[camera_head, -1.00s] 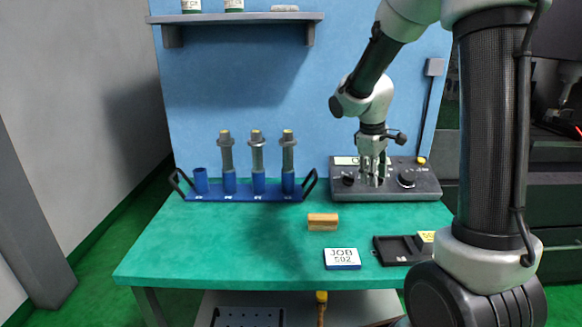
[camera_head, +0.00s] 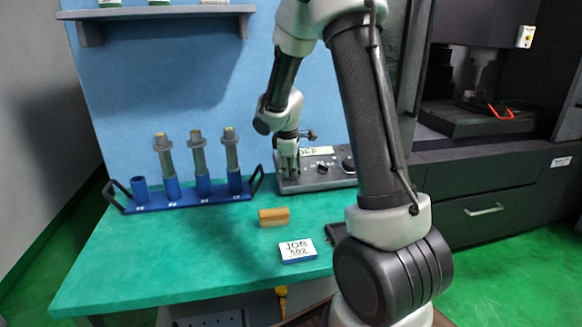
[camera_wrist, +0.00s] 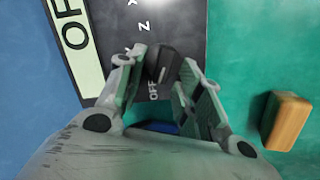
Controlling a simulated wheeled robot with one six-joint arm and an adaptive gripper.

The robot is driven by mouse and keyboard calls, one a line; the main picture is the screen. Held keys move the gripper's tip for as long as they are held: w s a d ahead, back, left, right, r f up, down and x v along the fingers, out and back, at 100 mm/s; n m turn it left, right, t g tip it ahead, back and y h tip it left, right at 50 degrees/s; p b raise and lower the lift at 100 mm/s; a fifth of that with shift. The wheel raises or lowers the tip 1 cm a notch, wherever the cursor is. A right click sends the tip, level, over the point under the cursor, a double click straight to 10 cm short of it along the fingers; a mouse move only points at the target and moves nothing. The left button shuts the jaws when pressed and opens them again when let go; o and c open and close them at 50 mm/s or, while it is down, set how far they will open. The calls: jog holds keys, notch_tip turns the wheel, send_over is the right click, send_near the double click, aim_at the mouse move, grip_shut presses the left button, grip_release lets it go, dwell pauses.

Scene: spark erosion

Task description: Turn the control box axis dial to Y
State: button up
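The control box (camera_head: 310,184) stands at the back right of the green table. Its display (camera_wrist: 82,38) reads OFF in the wrist view. The axis dial (camera_wrist: 164,62) is a black knob with labels X, Z, OFF and a partly covered Y around it. My gripper (camera_wrist: 164,66) is pointed down at the box's left end, its fingers apart on either side of the dial. Whether either finger touches it I cannot tell. The dial's exact pointer direction is unclear. In the head view my gripper (camera_head: 289,166) hides this dial.
A larger black knob (camera_head: 348,165) sits further right on the box. A blue rack (camera_head: 190,199) with several holders stands to the left. A wooden block (camera_head: 273,217) and a JOB 502 block (camera_head: 298,251) lie in front. Table space at front left is clear.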

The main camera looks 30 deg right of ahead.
grip_shut()
jog(key=shift+m, duration=0.3)
jog(key=m, duration=0.4)
jog(key=shift+w+d+r+y, duration=0.1)
jog(key=shift+w+d+y, duration=0.1)
jog(key=shift+d+y, duration=0.1)
jog(key=m, duration=0.3)
jog(key=shift+d+m+g+y, duration=0.2)
jog(key=shift+m+g+y, duration=0.1)
jog(key=shift+m, duration=0.1)
jog(key=m, duration=0.4)
jog(key=shift+d+m+y, duration=0.3)
jog(key=shift+s+d+m+y, duration=0.1)
jog(key=shift+m+y, duration=0.05)
jog(key=shift+m, duration=0.95)
jog(key=shift+s+d+m+y, duration=0.1)
jog(key=shift+m+y, duration=0.05)
jog(key=shift+m, duration=0.95)
